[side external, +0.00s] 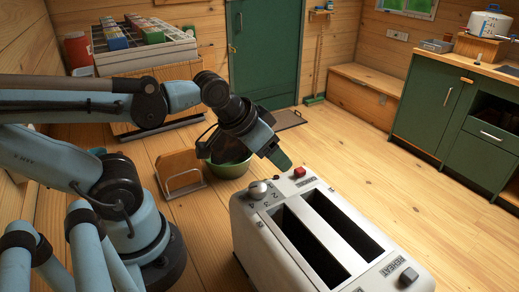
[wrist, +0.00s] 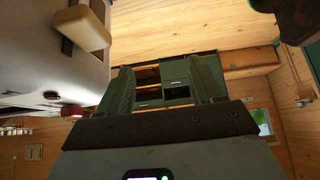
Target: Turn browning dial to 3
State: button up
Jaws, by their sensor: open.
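The white toaster (side external: 262,235) stands on the wooden surface at the lower middle of the side view, with two long empty slots. Its round silver browning dial (side external: 257,189) sits on the top near the far-left corner, with small numbers printed beside it. I cannot tell which number it points to. My gripper (side external: 280,160) is just behind and above the dial, apart from it. In the wrist view my gripper (wrist: 165,88) shows two green fingers spread apart with nothing between them. The toaster (wrist: 25,60) fills the upper left there; the dial is not clearly identifiable.
A red button (side external: 299,172) is right of the dial, and a grey knob (side external: 408,275) is at the toaster's near end. A green bowl (side external: 231,163) and a rack with bread slices (side external: 179,170) stand behind. Free wooden surface lies left of the toaster.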

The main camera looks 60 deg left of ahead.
jog(key=shift+c, duration=0.8)
notch_tip(320, 180, up, 22)
jog(key=m+g, duration=0.7)
jog(key=m, duration=1.3)
send_over(258, 186)
notch_tip(258, 186, down, 5)
notch_tip(258, 186, down, 13)
jog(key=shift+r, duration=0.2)
jog(key=c, duration=1.1)
